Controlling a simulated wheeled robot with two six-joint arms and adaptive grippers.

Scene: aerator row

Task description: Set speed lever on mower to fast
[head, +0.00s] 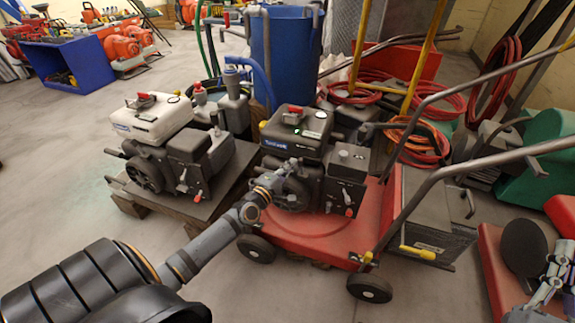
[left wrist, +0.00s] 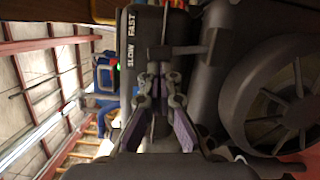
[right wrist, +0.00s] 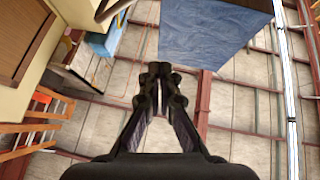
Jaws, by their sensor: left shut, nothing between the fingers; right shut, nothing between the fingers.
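The red mower (head: 305,225) stands right of centre in the head view with a dark engine on its deck. My left arm reaches in from the left, and its gripper (head: 288,170) is at the engine's side. In the left wrist view a dark panel carries the SLOW and FAST labels (left wrist: 131,45). A dark lever-like bar (left wrist: 190,50) is just beyond the tips of my left gripper (left wrist: 160,78), which is shut and empty. I cannot tell whether they touch. My right gripper (right wrist: 160,75) is shut and empty, pointing at the ceiling.
A second engine with a white tank (head: 152,118) sits on a low pallet left of the mower. A blue barrel (head: 285,50) stands behind. The mower's grey handlebar (head: 440,180) rises on the right. The floor at the left is clear.

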